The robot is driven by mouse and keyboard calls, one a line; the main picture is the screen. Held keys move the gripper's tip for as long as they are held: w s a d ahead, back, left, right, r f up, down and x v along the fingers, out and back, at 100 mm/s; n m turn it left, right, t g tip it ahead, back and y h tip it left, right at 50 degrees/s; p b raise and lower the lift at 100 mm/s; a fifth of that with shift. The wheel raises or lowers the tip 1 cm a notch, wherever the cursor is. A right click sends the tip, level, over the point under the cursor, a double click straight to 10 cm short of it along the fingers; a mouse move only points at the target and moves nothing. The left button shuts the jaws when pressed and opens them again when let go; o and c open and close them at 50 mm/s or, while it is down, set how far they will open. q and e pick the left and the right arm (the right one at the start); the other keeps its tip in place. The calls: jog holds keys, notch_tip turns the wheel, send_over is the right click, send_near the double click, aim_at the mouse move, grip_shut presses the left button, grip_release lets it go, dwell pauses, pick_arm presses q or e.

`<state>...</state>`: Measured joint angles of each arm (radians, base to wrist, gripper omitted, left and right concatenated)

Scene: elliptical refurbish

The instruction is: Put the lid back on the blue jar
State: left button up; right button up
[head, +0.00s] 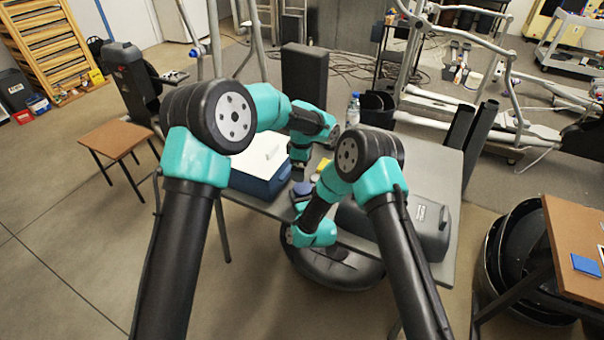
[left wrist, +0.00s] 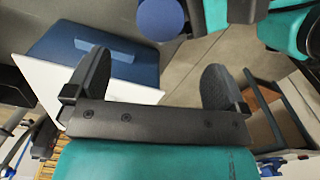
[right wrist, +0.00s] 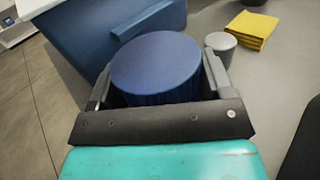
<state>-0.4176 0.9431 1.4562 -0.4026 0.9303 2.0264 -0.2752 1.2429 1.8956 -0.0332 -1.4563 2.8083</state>
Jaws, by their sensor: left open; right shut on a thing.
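My right gripper (right wrist: 158,82) is shut on a round blue lid (right wrist: 156,64) with a flat top and ribbed side. It shows small near the table's near edge in the head view (head: 303,187), and at the top of the left wrist view (left wrist: 160,18). What lies under the lid is hidden, so I cannot tell whether it sits on the jar. A small grey cylinder (right wrist: 221,42) stands just beyond the right finger. My left gripper (left wrist: 157,80) is open and empty, apart from the lid and near the blue box.
A blue box (right wrist: 85,35) with a white top (head: 262,158) stands on the left of the grey table. Yellow pads (right wrist: 251,28) lie behind the lid. A dark case (head: 430,220) fills the right.

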pick_arm(q)
notch_tip(320, 180, up, 7)
dwell(0.3)
pick_arm(e)
jog(key=o, duration=1.7)
jog(key=shift+o, duration=0.2)
jog(key=v, duration=1.7)
jog(key=shift+s, duration=0.2)
